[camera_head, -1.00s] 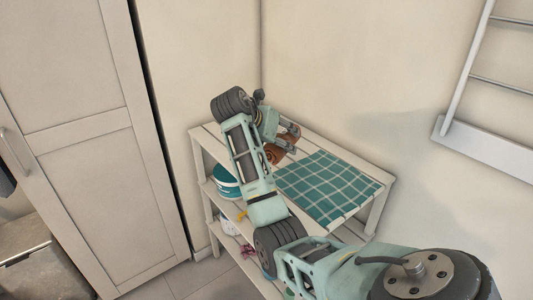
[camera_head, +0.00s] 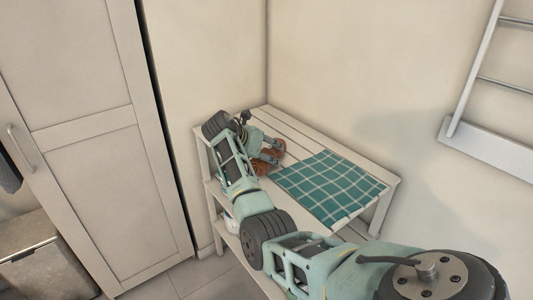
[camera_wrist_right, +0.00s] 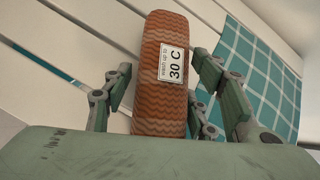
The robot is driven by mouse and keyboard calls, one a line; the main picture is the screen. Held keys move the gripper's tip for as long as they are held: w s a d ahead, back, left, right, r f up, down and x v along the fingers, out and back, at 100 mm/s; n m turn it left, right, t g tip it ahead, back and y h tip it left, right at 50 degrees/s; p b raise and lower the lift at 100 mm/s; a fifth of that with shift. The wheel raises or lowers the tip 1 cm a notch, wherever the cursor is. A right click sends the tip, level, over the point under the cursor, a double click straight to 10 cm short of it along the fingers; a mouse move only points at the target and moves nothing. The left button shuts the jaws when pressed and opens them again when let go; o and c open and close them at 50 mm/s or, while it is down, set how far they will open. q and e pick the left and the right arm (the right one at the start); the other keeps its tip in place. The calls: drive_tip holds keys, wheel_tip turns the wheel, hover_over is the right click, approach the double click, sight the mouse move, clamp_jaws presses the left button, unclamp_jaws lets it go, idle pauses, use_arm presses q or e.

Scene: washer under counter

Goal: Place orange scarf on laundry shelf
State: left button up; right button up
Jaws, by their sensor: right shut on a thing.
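The orange scarf (camera_wrist_right: 160,75) is a rolled, ribbed bundle with a white "30 C" label. It also shows in the head view (camera_head: 262,167), partly hidden by my gripper. My right gripper (camera_head: 275,155) is shut on the scarf, with a finger on each side of it in the wrist view (camera_wrist_right: 165,95). The scarf is at the top of the white slatted laundry shelf (camera_head: 290,130), left of the cloth; I cannot tell whether it touches the slats. My left gripper is out of view.
A teal checked cloth (camera_head: 330,188) lies flat on the shelf's right part. Slats behind the gripper are bare. A tall cabinet (camera_head: 85,130) stands at the left, a wall rack (camera_head: 490,140) hangs at the right, and walls meet behind the shelf.

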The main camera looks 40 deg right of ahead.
drive_tip(key=shift+r, duration=0.1)
drive_tip(key=o, duration=1.2)
drive_tip(key=shift+o, duration=0.2)
